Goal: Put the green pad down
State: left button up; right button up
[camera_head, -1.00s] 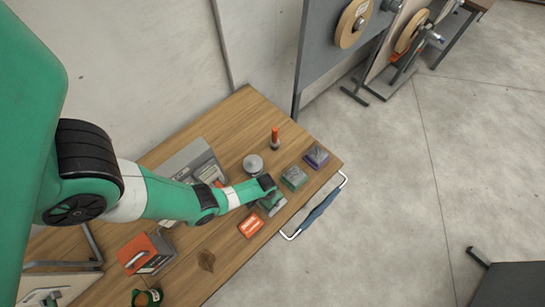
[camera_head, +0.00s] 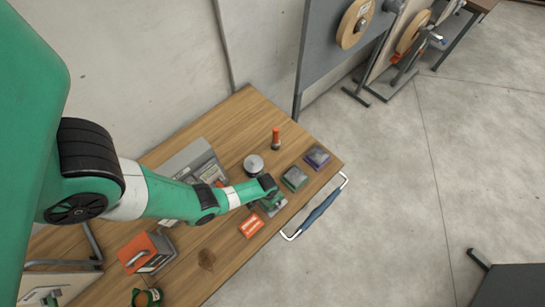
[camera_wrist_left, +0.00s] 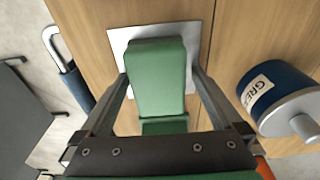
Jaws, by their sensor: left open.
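The green pad (camera_wrist_left: 157,80) is a long block with a lower green step at its near end. In the left wrist view it lies over a pale square plate (camera_wrist_left: 203,38) on the wooden table. My left gripper (camera_wrist_left: 160,88) is open, with one finger on each side of the pad and narrow gaps showing. In the head view my left gripper (camera_head: 272,194) is low over the table near its front edge and hides part of the pad. My right gripper is not in view.
A blue grease tin (camera_wrist_left: 280,96) stands close to the right finger. In the head view a green-edged box (camera_head: 294,178), a purple-edged box (camera_head: 317,157), an orange-capped marker (camera_head: 276,138) and an orange packet (camera_head: 251,225) surround the gripper. A blue handle (camera_head: 319,209) runs along the table edge.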

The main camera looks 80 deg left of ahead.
pick_arm(q)
jog(key=r+p, duration=0.4)
jog(key=r, duration=0.1)
jog(key=r+p, duration=0.2)
jog(key=shift+s+d+r+p, duration=0.25)
jog(key=shift+s+r+p, duration=0.05)
jog(key=shift+r+p, duration=0.1)
jog(key=shift+f, duration=0.2)
